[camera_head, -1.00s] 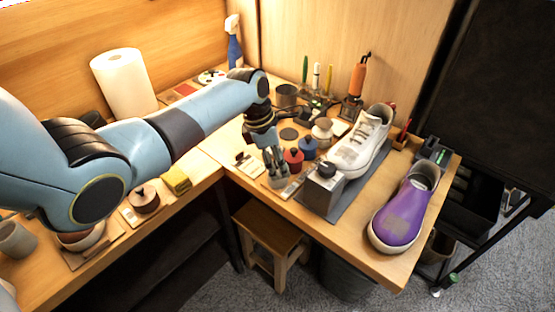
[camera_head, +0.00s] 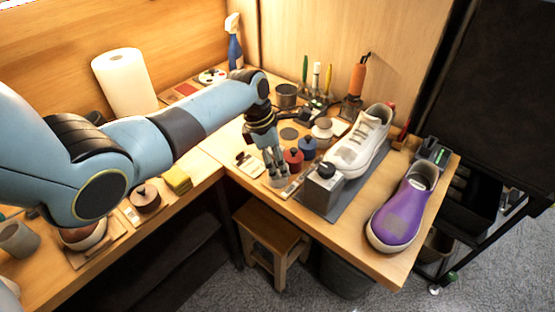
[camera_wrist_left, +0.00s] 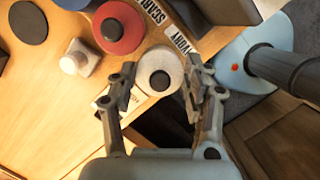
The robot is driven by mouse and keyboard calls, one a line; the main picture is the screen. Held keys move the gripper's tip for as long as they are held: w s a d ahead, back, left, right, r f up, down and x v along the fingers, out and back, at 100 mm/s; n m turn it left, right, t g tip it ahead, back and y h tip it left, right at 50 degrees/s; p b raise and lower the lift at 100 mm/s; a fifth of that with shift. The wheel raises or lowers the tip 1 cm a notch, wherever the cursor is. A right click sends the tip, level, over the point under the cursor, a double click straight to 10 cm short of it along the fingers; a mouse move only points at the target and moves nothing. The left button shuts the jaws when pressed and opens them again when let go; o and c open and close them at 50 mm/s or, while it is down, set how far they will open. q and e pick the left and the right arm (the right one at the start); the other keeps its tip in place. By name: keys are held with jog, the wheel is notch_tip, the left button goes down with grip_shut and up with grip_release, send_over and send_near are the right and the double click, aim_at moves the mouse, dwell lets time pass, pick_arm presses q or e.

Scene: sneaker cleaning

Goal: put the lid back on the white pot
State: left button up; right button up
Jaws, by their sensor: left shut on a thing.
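My left gripper (camera_head: 275,163) reaches down at the front edge of the table, beside a red pot (camera_head: 293,157). In the left wrist view its fingers (camera_wrist_left: 162,74) are shut on a round white lid with a dark knob (camera_wrist_left: 171,69). The lid is at the white pot's place, by the label reading IVORY. The pot's body is hidden beneath the lid and fingers, so I cannot tell whether the lid touches its rim. The red pot also shows in the left wrist view (camera_wrist_left: 127,39). My right gripper is not in view.
A blue pot (camera_head: 308,148) and a cream jar (camera_head: 323,131) stand behind the red pot. A wooden stool (camera_head: 270,238) stands below.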

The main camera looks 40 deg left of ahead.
pick_arm(q)
jog(key=shift+f, duration=0.15)
dwell(0.6)
jog(key=shift+p, duration=0.65)
dwell(0.4)
jog(key=o, duration=0.9)
jog(key=shift+o, duration=0.2)
jog(key=o, duration=0.4)
jog(key=shift+o, duration=0.2)
